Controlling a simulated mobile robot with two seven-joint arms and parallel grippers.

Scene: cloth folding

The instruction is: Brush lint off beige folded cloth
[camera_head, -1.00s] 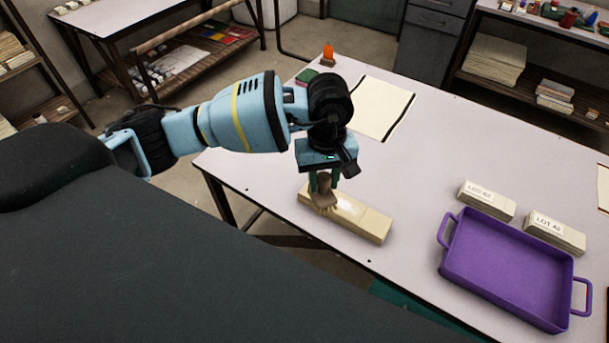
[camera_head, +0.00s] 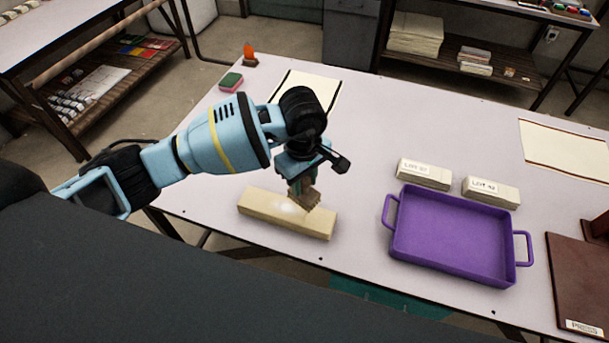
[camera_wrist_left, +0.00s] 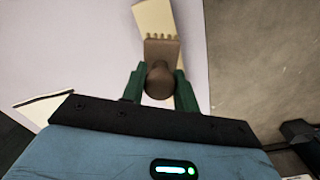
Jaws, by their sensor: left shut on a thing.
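The beige folded cloth (camera_head: 265,207) is a long narrow block lying near the table's front edge, with a pale whitish patch of lint on its top near the middle. In the left wrist view part of the cloth (camera_wrist_left: 155,18) shows beyond the brush. My left gripper (camera_head: 298,183) is shut on a brown brush (camera_head: 308,196), held over the right half of the cloth with its bristles down. In the left wrist view the brush (camera_wrist_left: 160,60) sits between the green fingers. I cannot tell whether the bristles touch the cloth. My right gripper is not in view.
A purple tray (camera_head: 455,238) stands empty to the right, with two labelled cloth stacks (camera_head: 424,174) behind it. A brown board (camera_head: 582,285) lies at the far right. A sponge (camera_head: 231,82) and an orange-topped item (camera_head: 249,54) sit at the back left.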

